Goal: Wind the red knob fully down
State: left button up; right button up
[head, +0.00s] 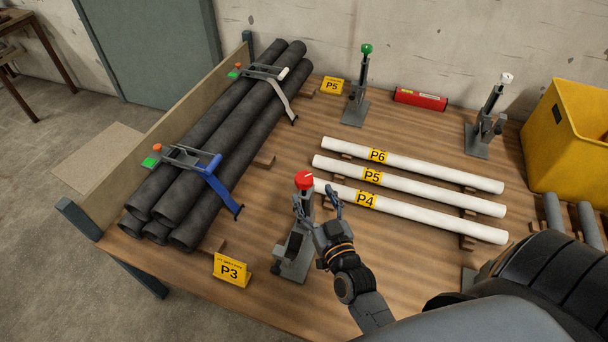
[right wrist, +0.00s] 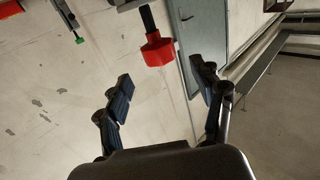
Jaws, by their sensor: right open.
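The red knob (head: 304,180) tops a grey clamp stand (head: 296,247) near the front of the wooden table. My right gripper (head: 320,190) is open, its fingers around or just beside the knob in the head view; I cannot tell whether they touch it. In the right wrist view the knob (right wrist: 158,49) hangs on a black stem beyond the open fingertips (right wrist: 165,82), between their lines, with clear space around it. My left gripper is not in view.
Black pipes (head: 215,145) lie strapped in a stack at left. White pipes (head: 410,188) lie right of the knob. A yellow P3 sign (head: 231,270) stands close to the clamp stand. Green-knob (head: 356,100) and white-knob (head: 486,125) stands and a yellow bin (head: 563,140) are behind.

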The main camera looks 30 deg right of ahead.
aim_at(308, 185)
jog(key=w, duration=0.4)
jog(key=w+d, duration=0.1)
jog(key=w, duration=0.2)
jog(key=shift+p, duration=0.3)
jog(key=c, duration=1.2)
